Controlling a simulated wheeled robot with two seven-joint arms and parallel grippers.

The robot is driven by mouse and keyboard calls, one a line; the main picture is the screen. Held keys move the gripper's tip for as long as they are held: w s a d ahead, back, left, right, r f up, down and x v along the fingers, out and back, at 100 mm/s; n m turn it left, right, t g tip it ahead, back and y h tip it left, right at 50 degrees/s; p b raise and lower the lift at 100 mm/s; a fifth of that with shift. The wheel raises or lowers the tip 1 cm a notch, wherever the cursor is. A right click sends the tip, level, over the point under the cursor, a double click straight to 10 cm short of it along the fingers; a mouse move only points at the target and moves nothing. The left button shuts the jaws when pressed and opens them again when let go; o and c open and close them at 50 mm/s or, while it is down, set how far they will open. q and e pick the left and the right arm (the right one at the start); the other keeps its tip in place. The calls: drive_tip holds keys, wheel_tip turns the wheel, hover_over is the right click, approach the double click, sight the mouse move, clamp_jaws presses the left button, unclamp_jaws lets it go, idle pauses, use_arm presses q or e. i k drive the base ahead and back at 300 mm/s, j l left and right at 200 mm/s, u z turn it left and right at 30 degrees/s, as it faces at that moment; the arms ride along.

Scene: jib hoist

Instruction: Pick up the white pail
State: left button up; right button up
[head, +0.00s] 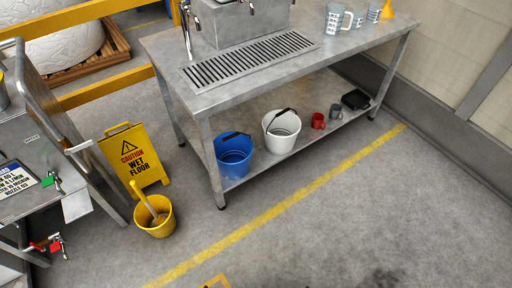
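The white pail (281,139) stands upright on the lower shelf of the steel table, below the tabletop. Its inside looks empty, and a dark handle lies across its rim. A blue pail (233,160) with a dark handle stands to its left on the same shelf. Neither of my grippers can be made out in the head view.
The steel table (328,62) has a front leg left of the blue pail. A red mug (318,121), a grey mug (336,112) and a black box (355,99) share the shelf. A yellow bucket (154,221) and wet-floor sign (135,157) stand left. Floor (330,215) in front is clear.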

sight(282, 127)
drive_tip(key=i+l+u, duration=0.1)
drive_tip(key=i+l, duration=0.4)
drive_tip(key=l, duration=0.15)
drive_tip(key=i+l+u, duration=0.15)
drive_tip(key=i+l, duration=0.35)
drive_tip(key=l, duration=0.2)
drive_tip(key=i+l+u, duration=0.15)
drive_tip(key=i+l, duration=0.35)
drive_tip(key=l, duration=0.25)
drive_tip(key=i+l+u, duration=0.15)
drive_tip(key=l, duration=0.2)
drive_tip(key=i+l, duration=0.25)
drive_tip(key=l, duration=0.2)
drive_tip(key=j+u, duration=0.05)
